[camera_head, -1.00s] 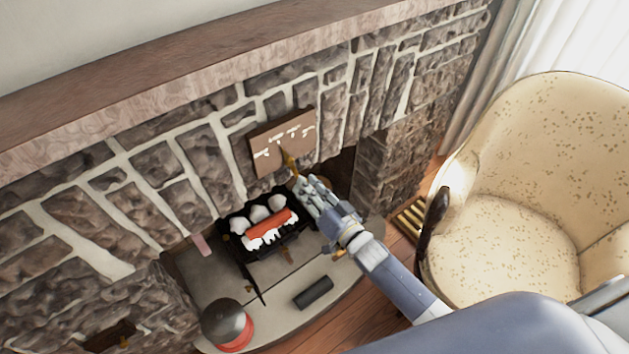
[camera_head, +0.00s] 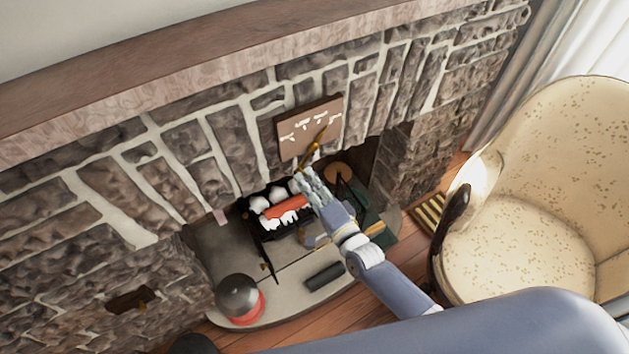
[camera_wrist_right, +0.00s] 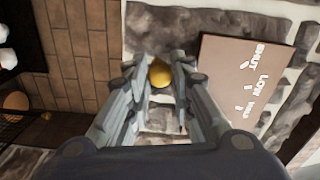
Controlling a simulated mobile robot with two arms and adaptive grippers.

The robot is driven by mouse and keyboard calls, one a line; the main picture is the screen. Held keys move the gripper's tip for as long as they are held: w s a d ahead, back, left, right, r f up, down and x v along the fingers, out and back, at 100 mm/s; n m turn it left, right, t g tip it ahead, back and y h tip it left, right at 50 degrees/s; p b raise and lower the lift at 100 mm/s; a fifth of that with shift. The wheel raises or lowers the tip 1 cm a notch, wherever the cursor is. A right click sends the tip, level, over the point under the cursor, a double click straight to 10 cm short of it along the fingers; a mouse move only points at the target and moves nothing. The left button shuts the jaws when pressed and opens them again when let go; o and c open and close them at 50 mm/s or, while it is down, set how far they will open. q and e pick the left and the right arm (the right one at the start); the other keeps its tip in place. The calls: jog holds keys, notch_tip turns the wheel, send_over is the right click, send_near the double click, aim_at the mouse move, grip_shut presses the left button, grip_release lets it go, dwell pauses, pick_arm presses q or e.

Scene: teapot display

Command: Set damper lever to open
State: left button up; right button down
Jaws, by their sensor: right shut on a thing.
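The brass damper lever (camera_head: 316,146) hangs at a slant in front of a brown label plate (camera_head: 310,118) above the firebox opening. Its lower end points down and left. My right gripper (camera_head: 301,180) is at this lower end. In the right wrist view, the lever's rounded brass end (camera_wrist_right: 160,73) sits between the fingers of my right gripper (camera_wrist_right: 158,85), which are shut on it. The plate (camera_wrist_right: 236,75) shows there with white words, "SHUT" and "LOW" among them; the rest is hard to read. My left gripper is not in view.
A black grate (camera_head: 268,240) with white lumps and a red log stands on the hearth below. A black cylinder (camera_head: 325,276) and a grey-and-red round object (camera_head: 239,299) lie in front. A cream armchair (camera_head: 540,200) stands at right. Stone wall surrounds the opening.

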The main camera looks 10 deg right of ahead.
jog(key=shift+s+a+r+m, duration=0.2)
jog(key=shift+a+r+m, duration=0.25)
jog(key=shift+m, duration=0.45)
jog(key=shift+a, duration=0.15)
jog(key=c, duration=1.4)
grip_release()
jog(key=v, duration=1.2)
